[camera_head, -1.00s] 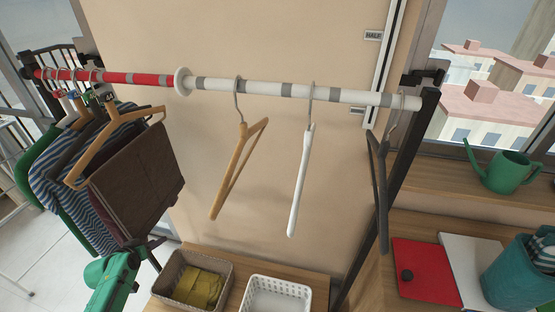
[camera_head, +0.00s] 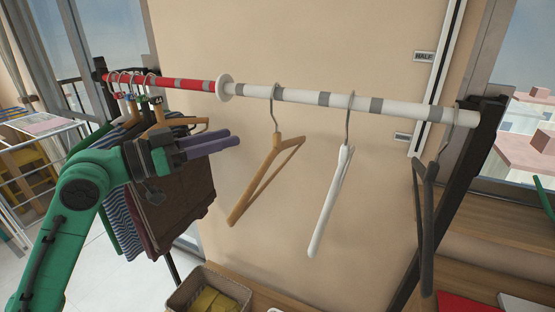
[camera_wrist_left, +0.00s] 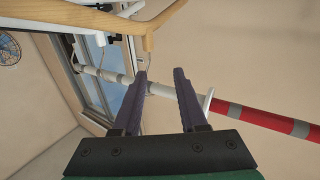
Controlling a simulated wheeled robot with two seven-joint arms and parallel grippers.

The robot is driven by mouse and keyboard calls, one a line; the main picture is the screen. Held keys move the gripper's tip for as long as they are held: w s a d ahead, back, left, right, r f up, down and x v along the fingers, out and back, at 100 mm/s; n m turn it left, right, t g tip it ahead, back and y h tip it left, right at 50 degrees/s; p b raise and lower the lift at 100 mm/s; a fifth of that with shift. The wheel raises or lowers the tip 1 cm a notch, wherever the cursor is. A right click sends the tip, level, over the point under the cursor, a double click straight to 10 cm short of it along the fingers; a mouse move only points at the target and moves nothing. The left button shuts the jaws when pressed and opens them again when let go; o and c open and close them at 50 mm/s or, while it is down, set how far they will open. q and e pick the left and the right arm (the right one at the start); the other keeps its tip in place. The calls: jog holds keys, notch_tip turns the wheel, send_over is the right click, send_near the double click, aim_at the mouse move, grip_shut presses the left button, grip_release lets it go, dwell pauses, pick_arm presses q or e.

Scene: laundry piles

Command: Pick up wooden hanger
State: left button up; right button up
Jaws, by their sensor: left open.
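The bare wooden hanger (camera_head: 250,200) hangs by its metal hook from the white part of the rail, just right of the round divider. It also shows upside down at the top of the left wrist view (camera_wrist_left: 148,38). My left gripper (camera_head: 234,138) is open and empty, to the left of this hanger and below the rail, with its purple fingers pointing right. In the left wrist view the rail passes behind the open fingers (camera_wrist_left: 160,74). Another wooden hanger (camera_head: 182,121), with brown trousers, is partly hidden behind my gripper. My right gripper is out of view.
The rail (camera_head: 300,96) is red at left and white at right. A white hanger (camera_head: 328,205) and a dark grey hanger (camera_head: 426,225) hang to the right. Clothes (camera_head: 180,200) crowd the left end. A basket with yellow cloth (camera_head: 180,298) stands below.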

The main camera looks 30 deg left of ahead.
aim_at(277, 132)
pick_arm(q)
jog(key=s+d+p+x, duration=0.1)
jog(key=d+p+x, duration=0.1)
jog(key=p+x, duration=0.8)
jog(key=w+d, duration=0.2)
jog(key=w, duration=0.2)
jog(key=shift+r+m+h+p, duration=0.3)
jog(key=shift+m+p, duration=0.1)
jog(key=shift+d, duration=0.1)
grip_shut()
dwell(0.7)
